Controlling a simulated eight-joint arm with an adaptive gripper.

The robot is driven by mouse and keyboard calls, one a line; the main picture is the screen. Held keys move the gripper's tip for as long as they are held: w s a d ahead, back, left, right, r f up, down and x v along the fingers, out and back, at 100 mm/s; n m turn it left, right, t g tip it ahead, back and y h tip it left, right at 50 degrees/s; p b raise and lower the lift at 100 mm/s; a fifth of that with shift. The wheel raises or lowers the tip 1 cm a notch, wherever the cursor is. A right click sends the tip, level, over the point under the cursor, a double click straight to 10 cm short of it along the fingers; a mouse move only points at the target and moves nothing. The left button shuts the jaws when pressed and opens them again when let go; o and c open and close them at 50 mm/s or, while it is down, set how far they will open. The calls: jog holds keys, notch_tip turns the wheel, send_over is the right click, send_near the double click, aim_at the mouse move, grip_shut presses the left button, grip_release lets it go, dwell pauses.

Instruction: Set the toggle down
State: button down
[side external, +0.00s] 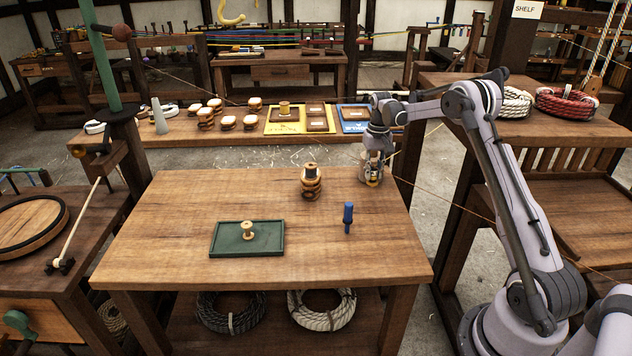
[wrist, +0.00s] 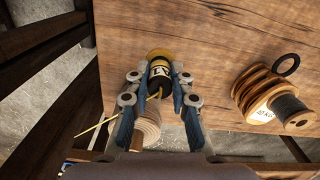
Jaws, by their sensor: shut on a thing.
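My gripper (wrist: 160,72) is shut on a black-and-yellow piece (wrist: 160,75) with a pale label. A pale, ribbed, rounded part (wrist: 148,127) shows between the fingers, nearer the palm; I cannot tell whether it belongs to the held piece. A thin yellow strand sticks out to the left in the wrist view. In the side view my gripper (side external: 374,178) is low at the back right corner of the wooden table (side external: 180,215). I cannot tell whether the held piece touches the table. Nothing in view is plainly marked as the toggle.
A ringed wooden stack with a dark top (side external: 311,182) stands left of my gripper. A green tray (side external: 225,245) holds a small wooden spool (side external: 247,230). The table's front right is clear.

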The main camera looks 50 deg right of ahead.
aim_at(373, 181)
jog(key=shift+f, duration=2.3)
jog(key=shift+f, duration=0.15)
jog(key=c, duration=1.2)
grip_release()
